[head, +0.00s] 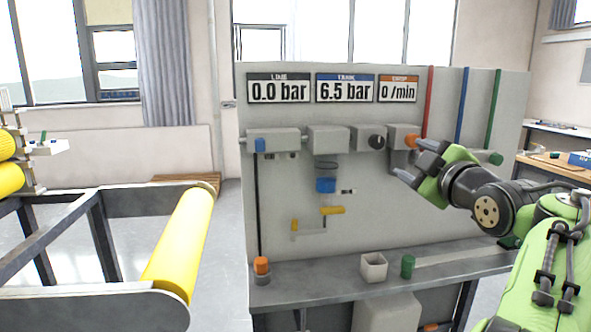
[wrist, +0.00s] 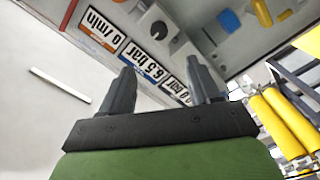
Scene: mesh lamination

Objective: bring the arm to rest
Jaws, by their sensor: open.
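My arm (head: 540,215) comes in from the right in the head view, green and dark grey. My gripper (head: 413,161) is open and points left in front of the grey panel (head: 390,220), close to the orange knob on the right box. I cannot tell whether it touches anything there. In the wrist view my gripper (wrist: 165,90) shows two dark fingers set apart with nothing between them. Behind the fingers are the displays, which read 0.0 bar (head: 279,90), 6.5 bar (head: 345,89) and 0 /min (head: 398,90).
Red, blue and green pipes (head: 462,105) run up the panel's right. A frame with a yellow roller (head: 182,240) stands at left.

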